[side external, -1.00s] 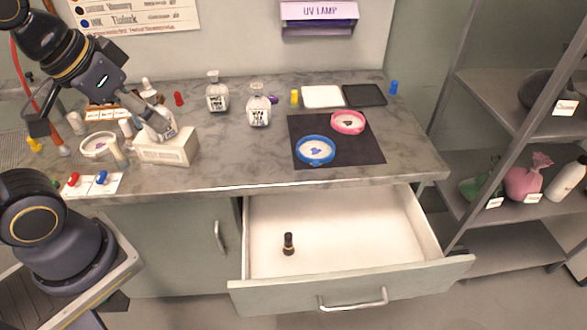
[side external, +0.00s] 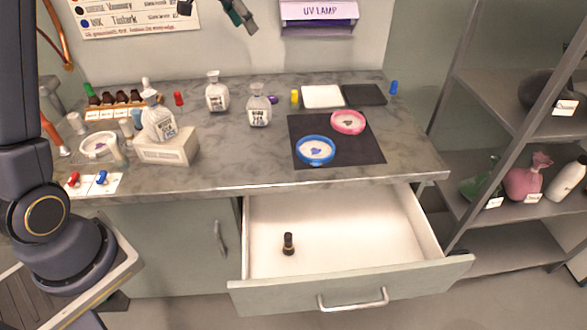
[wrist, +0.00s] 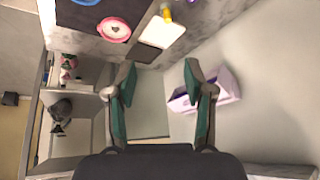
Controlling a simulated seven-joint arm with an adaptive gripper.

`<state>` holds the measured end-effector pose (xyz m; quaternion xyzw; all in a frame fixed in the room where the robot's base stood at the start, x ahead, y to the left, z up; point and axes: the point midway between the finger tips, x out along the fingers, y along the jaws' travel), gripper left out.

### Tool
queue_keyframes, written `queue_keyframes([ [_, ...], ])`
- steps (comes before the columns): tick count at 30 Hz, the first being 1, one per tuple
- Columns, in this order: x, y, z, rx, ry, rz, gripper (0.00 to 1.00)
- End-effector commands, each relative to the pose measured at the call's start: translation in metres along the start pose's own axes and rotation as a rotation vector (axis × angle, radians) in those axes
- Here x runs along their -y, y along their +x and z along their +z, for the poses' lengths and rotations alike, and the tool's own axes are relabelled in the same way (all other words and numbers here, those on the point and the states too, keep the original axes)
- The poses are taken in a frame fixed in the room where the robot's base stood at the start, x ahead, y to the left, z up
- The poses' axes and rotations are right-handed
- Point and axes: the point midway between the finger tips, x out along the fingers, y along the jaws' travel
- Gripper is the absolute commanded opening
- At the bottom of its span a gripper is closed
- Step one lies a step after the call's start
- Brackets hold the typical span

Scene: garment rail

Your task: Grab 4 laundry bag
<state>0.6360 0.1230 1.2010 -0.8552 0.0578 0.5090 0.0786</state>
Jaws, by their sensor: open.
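Knotted bags stand on the shelf unit at the right. A pink bag (side external: 528,178) and a green bag (side external: 478,184), partly behind a post, are on the middle shelf. A dark bag (side external: 540,90) is on the upper shelf, also partly behind the post. In the wrist view the pink bag (wrist: 68,62) and dark bag (wrist: 60,108) are small at the left. My gripper (wrist: 160,70) is open and empty, apart from all bags. In the side view only its fingers show at the top edge, above the counter.
A white bottle (side external: 566,182) stands beside the pink bag. The grey shelf post (side external: 525,120) crosses before the shelves. The drawer (side external: 350,225) is open, holding a small dark vial (side external: 288,244). A UV lamp holder (side external: 318,18) is on the wall. A labelled bottle (side external: 158,122) stands on a white box (side external: 168,150).

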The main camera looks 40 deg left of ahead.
Motion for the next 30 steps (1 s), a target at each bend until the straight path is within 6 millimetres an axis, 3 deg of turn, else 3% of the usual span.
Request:
queue_keyframes([
  [1,0.015,0.023,0.007,0.026,-0.032,0.011,0.53],
  [3,0.028,0.045,0.018,0.056,-0.062,0.023,0.53],
  [9,0.042,0.077,0.041,0.103,-0.106,0.037,0.53],
  [21,0.038,0.163,0.049,0.103,-0.105,0.037,0.53],
  [30,0.037,0.191,0.052,0.102,-0.104,0.035,0.53],
])
